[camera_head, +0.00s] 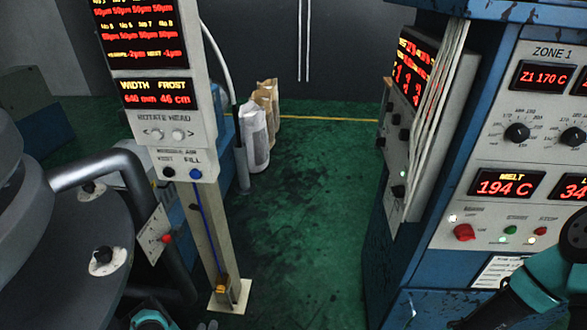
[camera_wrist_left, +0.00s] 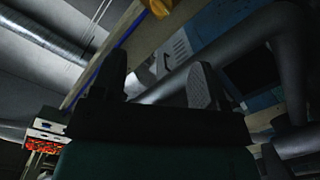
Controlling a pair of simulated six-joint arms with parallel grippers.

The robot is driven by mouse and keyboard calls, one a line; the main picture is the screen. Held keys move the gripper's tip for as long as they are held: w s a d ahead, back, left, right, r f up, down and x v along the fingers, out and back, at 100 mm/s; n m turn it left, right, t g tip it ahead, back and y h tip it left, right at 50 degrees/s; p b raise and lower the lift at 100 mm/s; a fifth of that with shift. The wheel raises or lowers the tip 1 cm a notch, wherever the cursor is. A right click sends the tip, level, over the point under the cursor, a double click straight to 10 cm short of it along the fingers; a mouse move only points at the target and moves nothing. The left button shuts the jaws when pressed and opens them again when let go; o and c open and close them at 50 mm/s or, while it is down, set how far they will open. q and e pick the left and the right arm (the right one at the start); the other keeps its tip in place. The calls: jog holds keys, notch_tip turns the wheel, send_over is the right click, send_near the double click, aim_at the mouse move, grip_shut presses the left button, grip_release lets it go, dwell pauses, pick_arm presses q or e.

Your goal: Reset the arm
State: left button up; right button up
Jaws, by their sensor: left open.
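My left gripper (camera_head: 207,325) barely shows at the bottom edge of the head view, left of centre, with only its grey tips in frame near the foot of the control post. In the left wrist view its two dark fingers (camera_wrist_left: 158,82) stand apart with nothing between them. A teal part of my left arm (camera_head: 150,320) shows beside it at the bottom edge. My right arm (camera_head: 540,275) comes in at the lower right, in front of the blue cabinet. Its fingers do not show in the head view.
A control post (camera_head: 205,220) with red displays stands at left, beside a dark curved pipe (camera_head: 100,165) and round machine parts. A blue cabinet (camera_head: 430,270) with dials fills the right. White and brown sacks (camera_head: 258,130) stand behind. The green floor (camera_head: 305,220) between is clear.

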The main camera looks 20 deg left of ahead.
pick_arm(q)
jog(key=w+d+r+m+g+h, duration=0.3)
jog(key=w+d+r+g+h, duration=0.2)
jog(key=w+d+r, duration=0.7)
jog(key=d+r+m+g+h, duration=0.25)
jog(key=d+r+g, duration=0.25)
jog(key=d+r, duration=0.4)
jog(key=s+d+r+m+g, duration=0.2)
jog(key=s+d+r+g, duration=0.3)
jog(key=s+d+r, duration=0.6)
notch_tip(320, 180, up, 4)
jog(key=shift+s+f+m+g+h, duration=0.1)
jog(key=shift+s+m+g+h, duration=0.3)
jog(key=shift+s, duration=0.2)
